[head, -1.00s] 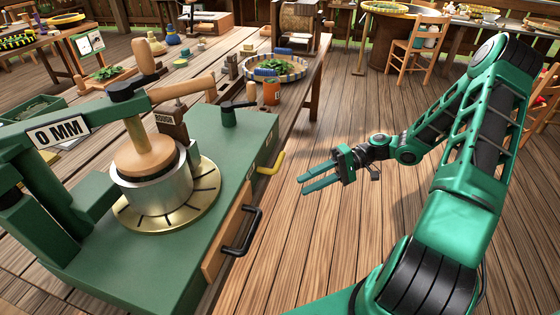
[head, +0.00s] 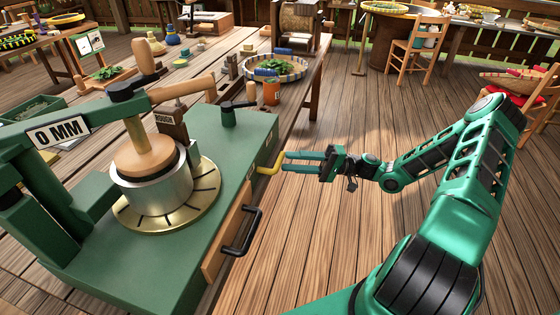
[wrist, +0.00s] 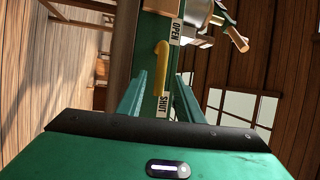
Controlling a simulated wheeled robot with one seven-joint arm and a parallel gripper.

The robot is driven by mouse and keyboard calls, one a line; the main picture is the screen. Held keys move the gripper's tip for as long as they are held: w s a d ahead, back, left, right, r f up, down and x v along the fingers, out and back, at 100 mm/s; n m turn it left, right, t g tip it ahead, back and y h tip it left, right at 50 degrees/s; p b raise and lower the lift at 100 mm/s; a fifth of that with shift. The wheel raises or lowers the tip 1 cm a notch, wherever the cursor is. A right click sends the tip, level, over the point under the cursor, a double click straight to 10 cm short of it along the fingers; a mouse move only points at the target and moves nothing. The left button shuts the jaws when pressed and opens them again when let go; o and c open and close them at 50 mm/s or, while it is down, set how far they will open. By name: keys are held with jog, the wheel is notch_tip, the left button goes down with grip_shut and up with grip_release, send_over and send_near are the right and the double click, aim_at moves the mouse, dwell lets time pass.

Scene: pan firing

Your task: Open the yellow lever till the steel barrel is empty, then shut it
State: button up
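The yellow lever (head: 268,169) sticks out from the right side of the green machine. In the wrist view the lever (wrist: 162,65) hangs between an OPEN label (wrist: 175,33) and a SHUT label (wrist: 163,103), its free end toward SHUT. My gripper (head: 287,161) is open and empty, its fingertips close to the lever's free end. In the wrist view the lever appears between the two fingers; contact cannot be told. The steel barrel (head: 152,198) stands upright on a round brass plate (head: 205,198), a wooden plunger (head: 145,160) in its top. Its contents are hidden.
The green machine top (head: 240,140) carries a black-handled knob. An orange can (head: 271,93) and a patterned tray (head: 300,68) stand beyond.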

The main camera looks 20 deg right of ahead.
aim_at(281, 158)
jog(key=shift+x, duration=2.3)
grip_shut()
jog(key=shift+d+f, duration=0.1)
jog(key=shift+d, duration=0.1)
